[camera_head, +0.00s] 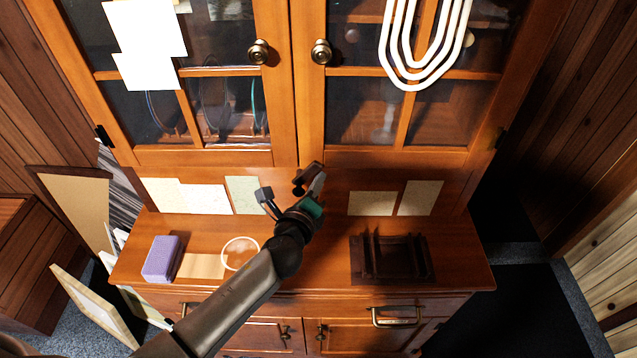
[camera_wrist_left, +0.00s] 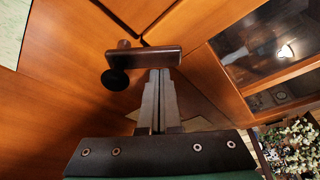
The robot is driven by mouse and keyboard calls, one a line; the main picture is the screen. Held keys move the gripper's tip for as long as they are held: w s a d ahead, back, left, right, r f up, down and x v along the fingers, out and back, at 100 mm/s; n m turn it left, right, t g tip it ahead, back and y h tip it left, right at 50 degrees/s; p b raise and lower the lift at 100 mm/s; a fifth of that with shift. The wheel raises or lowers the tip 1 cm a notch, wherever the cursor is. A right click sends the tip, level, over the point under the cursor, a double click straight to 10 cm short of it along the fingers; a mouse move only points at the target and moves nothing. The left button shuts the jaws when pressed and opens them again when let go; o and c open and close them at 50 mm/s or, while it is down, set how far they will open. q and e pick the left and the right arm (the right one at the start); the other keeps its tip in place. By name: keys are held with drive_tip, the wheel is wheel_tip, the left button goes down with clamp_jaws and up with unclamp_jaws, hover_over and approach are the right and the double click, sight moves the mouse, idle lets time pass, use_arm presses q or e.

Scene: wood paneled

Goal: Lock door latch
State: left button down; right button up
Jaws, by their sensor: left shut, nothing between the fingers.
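The door latch is a dark brown bar (camera_wrist_left: 145,58) with a round black knob at its left end, in the left wrist view. It sits by the seam where the two cabinet doors meet the frame below. In the head view the latch (camera_head: 304,180) shows at the bottom of the seam between the left door (camera_head: 225,157) and right door (camera_head: 395,158), partly behind my gripper. My left gripper (camera_head: 319,184) is shut and empty, with its fingertips (camera_wrist_left: 158,73) just below the bar. I cannot tell whether they touch it. My right gripper is out of view.
Both glass doors look closed, with round knobs (camera_head: 258,52) and (camera_head: 321,52). On the counter are a purple block (camera_head: 162,258), a round pale dish (camera_head: 240,253) and a dark tray (camera_head: 430,272). Frames lean at the left. A flowering plant (camera_wrist_left: 296,150) shows in the wrist view.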

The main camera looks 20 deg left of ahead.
sight(311, 169)
use_arm(q)
drive_tip(key=shift+a+r+n+b, duration=0.1)
drive_tip(key=shift+r+n+b, duration=0.15)
drive_tip(key=shift+n+b, duration=0.25)
drive_tip(key=shift+s+a+r+n+t+h+b, duration=0.1)
drive_tip(key=shift+a+r+n+t+h+b, duration=0.2)
drive_tip(key=shift+n+b, duration=0.4)
drive_tip(key=shift+s+a+r+n+t+h+b, duration=0.1)
drive_tip(key=shift+a+n+t+h+b, duration=0.1)
drive_tip(key=shift+n+t+b, duration=0.35)
drive_tip(key=shift+s+a+r+n+t+b, duration=0.15)
drive_tip(key=shift+a+r+n+b, duration=0.1)
drive_tip(key=shift+n+b, duration=0.4)
drive_tip(key=shift+w+a+r+n+t+b, duration=0.1)
drive_tip(key=shift+a+r+n+b, duration=0.2)
drive_tip(key=shift+n, duration=0.5)
drive_tip(key=shift+f, duration=0.1)
drive_tip(key=shift+d, duration=0.1)
